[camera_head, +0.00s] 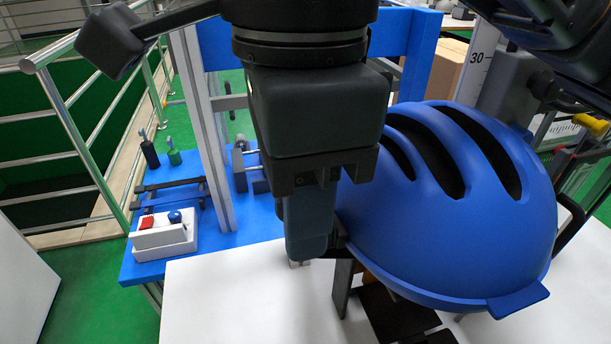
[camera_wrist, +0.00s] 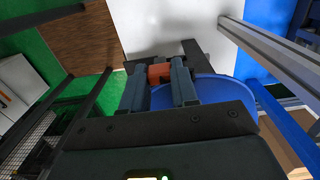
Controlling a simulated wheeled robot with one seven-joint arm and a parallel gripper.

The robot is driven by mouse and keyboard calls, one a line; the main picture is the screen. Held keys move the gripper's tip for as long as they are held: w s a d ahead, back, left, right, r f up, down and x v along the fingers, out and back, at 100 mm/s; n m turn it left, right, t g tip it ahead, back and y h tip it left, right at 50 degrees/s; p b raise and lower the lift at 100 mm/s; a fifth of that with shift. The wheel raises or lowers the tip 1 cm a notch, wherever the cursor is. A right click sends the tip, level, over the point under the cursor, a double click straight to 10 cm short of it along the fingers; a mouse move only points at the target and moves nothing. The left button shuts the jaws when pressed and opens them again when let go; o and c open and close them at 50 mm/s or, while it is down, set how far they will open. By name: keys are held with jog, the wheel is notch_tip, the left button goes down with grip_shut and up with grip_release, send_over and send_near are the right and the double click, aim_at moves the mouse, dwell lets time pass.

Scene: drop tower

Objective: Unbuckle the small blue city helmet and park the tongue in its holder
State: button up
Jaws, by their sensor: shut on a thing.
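The blue helmet (camera_head: 455,210) has long dark vents and sits at the right of the head view, over a dark support (camera_head: 395,312). Its blue shell also shows beside my fingers in the wrist view (camera_wrist: 208,90). My gripper (camera_head: 312,245) points down close against the helmet's left side. In the wrist view my gripper (camera_wrist: 161,80) is shut on a small orange buckle piece (camera_wrist: 160,73). I cannot tell whether this piece is the tongue, or whether it is joined to the other buckle half. The strap is mostly hidden, and I cannot make out the holder.
A white table top (camera_head: 235,300) lies below my gripper. A blue bench (camera_head: 235,205) at the left bears a white box (camera_head: 163,238) with a red button and a blue knob. A grey upright post (camera_head: 200,130) stands behind. Metal railings (camera_head: 75,130) are at far left.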

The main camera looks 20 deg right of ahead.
jog(key=shift+s+a+f, duration=0.3)
jog(key=shift+s+a, duration=0.15)
jog(key=shift+s, duration=0.1)
jog(key=s+f+b, duration=0.6)
jog(key=s+b, duration=0.2)
jog(key=s, duration=0.1)
jog(key=shift+d, duration=0.15)
dwell(0.5)
jog(key=s+d+f+b, duration=0.1)
jog(key=s+d+b, duration=0.1)
jog(key=d+b, duration=0.5)
jog(key=s+d+f+b, duration=0.1)
jog(key=s+d+b, duration=0.1)
jog(key=d+b, duration=0.6)
jog(key=shift+s+d+f, duration=0.2)
jog(key=shift+d+f, duration=0.1)
jog(key=shift+d, duration=2.6)
